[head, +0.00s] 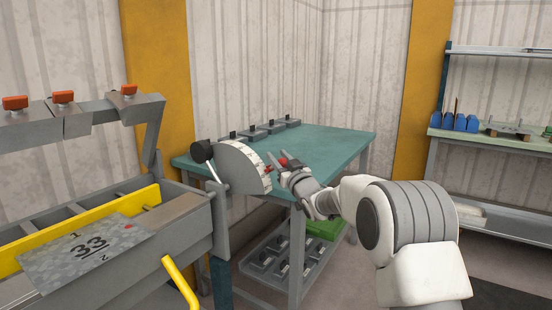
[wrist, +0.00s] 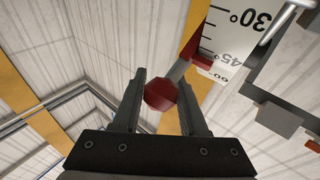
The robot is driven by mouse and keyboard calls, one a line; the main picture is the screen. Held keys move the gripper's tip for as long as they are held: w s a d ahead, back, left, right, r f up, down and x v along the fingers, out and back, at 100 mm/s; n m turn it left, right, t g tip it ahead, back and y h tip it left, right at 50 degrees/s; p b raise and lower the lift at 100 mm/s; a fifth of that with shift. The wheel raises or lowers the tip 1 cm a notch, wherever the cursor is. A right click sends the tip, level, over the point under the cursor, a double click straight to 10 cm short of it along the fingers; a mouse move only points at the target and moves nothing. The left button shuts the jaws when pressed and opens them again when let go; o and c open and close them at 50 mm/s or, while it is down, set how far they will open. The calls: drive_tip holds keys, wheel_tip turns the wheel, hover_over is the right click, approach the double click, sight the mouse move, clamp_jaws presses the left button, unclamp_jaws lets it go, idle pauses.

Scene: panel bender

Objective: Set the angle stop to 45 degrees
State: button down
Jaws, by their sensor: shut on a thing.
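The angle stop's pale half-round dial (head: 240,168) stands at the right end of the bender, with its scale edge facing my gripper. In the wrist view the scale (wrist: 232,35) shows 30°, 45° and part of 60°. A red pointer (wrist: 203,60) lies at the scale edge close to the 45° and 60° labels; its exact reading cannot be told. Its red knob (wrist: 160,95) sits between the fingers of my gripper (wrist: 163,90), which is shut on it. In the head view my gripper (head: 279,162) is at the dial's right side, over the teal table.
A teal table (head: 335,145) with several small grey blocks (head: 268,130) stands behind. A lever with a black ball (head: 202,151) is left of the dial. The bender's yellow bar (head: 90,228) and a sheet marked 33 (head: 60,262) are at left.

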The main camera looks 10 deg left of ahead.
drive_tip(key=shift+w+d+f, duration=0.1)
drive_tip(key=shift+w+d, duration=0.05)
drive_tip(key=shift+d, duration=0.65)
drive_tip(key=shift+c, duration=2.3)
unclamp_jaws()
drive_tip(key=shift+d, duration=0.15)
drive_tip(key=shift+a, duration=0.2)
drive_tip(key=shift+f, duration=0.1)
drive_tip(key=p+v, duration=0.1)
drive_tip(key=v, duration=1.6)
drive_tip(key=shift+s+p, duration=0.35)
drive_tip(key=shift+d, duration=0.1)
